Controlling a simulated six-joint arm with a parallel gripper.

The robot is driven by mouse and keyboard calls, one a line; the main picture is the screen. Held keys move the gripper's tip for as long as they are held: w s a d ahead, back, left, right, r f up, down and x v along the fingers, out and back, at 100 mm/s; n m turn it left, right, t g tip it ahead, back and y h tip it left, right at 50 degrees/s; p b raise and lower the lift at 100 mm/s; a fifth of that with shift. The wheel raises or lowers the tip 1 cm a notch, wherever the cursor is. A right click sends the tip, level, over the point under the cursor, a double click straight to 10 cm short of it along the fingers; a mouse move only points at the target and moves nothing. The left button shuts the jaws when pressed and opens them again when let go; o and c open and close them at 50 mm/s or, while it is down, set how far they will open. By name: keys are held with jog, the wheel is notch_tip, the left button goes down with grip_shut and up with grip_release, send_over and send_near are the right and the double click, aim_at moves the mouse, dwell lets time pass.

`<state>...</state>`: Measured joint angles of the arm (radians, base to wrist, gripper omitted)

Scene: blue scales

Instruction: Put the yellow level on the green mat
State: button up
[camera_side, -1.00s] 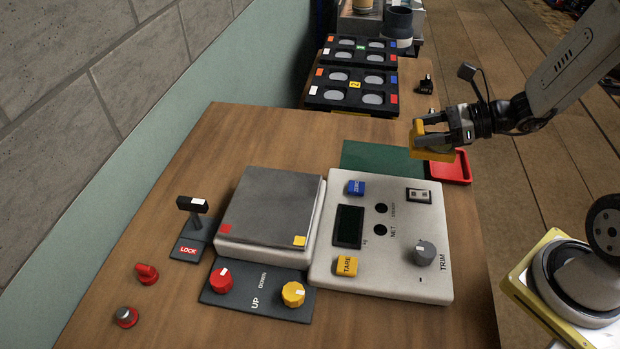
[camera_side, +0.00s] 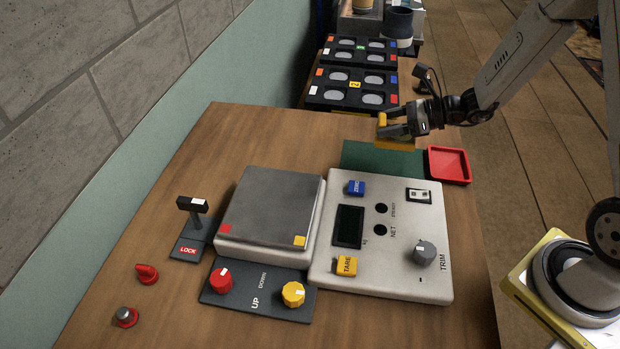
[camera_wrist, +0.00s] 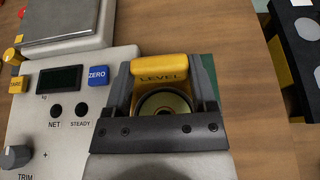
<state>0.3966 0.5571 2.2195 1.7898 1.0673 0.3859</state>
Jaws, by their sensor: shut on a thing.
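The yellow level (camera_wrist: 160,70) is held between the two fingers of my gripper (camera_wrist: 164,90) in the wrist view; its "LEVEL" lettering and a round dark vial show. In the side view my gripper (camera_side: 398,128) is shut on the yellow level (camera_side: 394,144) over the far part of the green mat (camera_side: 372,161). The level appears to be above the mat; the exact gap cannot be told. In the wrist view the mat (camera_wrist: 208,66) shows beside and behind the right finger, and the rest is hidden.
The scale's control panel (camera_side: 395,278) stands in front of the mat, with the weighing plate (camera_side: 270,208) to its left. A red tray (camera_side: 448,166) sits right of the mat. Black weight racks (camera_side: 350,90) stand behind. Bare wood lies left of the mat.

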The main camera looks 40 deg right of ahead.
jog(key=shift+w+d+f, duration=0.1)
jog(key=shift+w+f, duration=0.95)
jog(key=shift+f, duration=0.25)
jog(key=shift+w+f, duration=1.05)
jog(key=shift+f, duration=0.25)
jog(key=shift+w+f, duration=0.3)
jog(key=shift+f, duration=1.5)
jog(key=shift+f, duration=0.1)
jog(key=o, duration=1.2)
jog(key=v, duration=1.2)
